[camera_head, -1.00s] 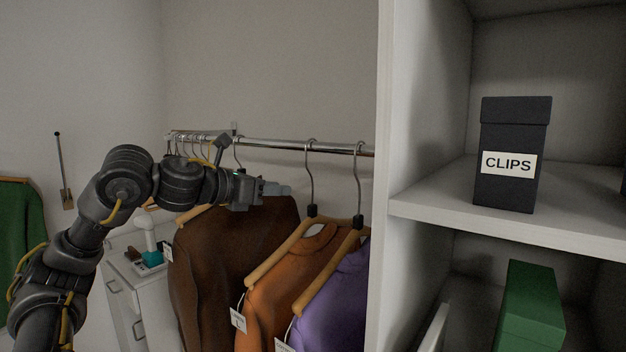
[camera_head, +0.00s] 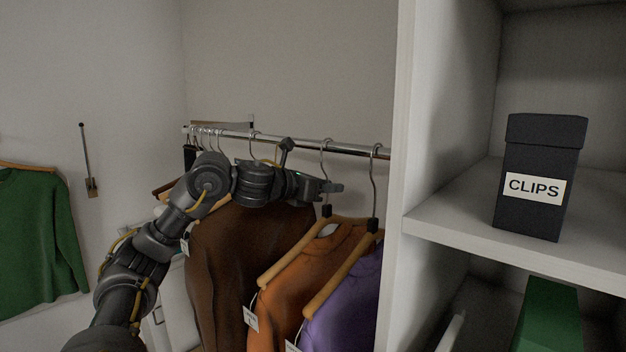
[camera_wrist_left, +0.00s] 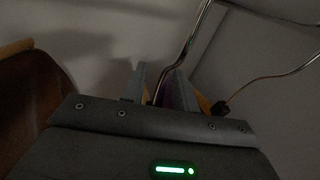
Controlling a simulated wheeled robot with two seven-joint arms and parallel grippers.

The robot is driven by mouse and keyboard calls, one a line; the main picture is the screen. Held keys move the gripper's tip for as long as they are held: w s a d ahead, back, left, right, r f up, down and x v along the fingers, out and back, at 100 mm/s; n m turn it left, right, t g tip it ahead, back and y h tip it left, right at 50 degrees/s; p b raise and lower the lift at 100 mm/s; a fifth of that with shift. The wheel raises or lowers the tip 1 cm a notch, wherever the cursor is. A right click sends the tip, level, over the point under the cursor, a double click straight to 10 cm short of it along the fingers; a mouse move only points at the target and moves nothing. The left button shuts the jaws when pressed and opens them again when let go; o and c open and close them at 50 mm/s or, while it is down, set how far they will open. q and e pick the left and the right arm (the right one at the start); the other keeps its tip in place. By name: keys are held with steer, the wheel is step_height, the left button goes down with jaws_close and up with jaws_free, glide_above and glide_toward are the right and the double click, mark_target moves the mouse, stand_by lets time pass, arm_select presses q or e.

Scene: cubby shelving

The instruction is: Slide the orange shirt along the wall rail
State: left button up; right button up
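The orange shirt (camera_head: 295,290) hangs on a wooden hanger from the chrome wall rail (camera_head: 300,142), between a brown garment (camera_head: 235,260) and a purple shirt (camera_head: 345,300). Its hanger hook (camera_head: 324,165) rises past my left gripper (camera_head: 335,187), which is level just below the rail. In the left wrist view, the two fingers (camera_wrist_left: 157,82) stand apart, with a metal hook wire (camera_wrist_left: 183,50) running up between them. Whether either finger touches the wire is unclear. My right gripper is not in view.
A white shelf unit (camera_head: 407,120) closes off the right end of the rail, holding a black CLIPS box (camera_head: 540,160) and a green box (camera_head: 545,315). More hangers (camera_head: 205,140) crowd the rail's far left. A green sweater (camera_head: 40,235) hangs on the left wall.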

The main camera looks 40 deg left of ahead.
arm_select(q)
steer(key=shift+x, duration=0.95)
jaws_close()
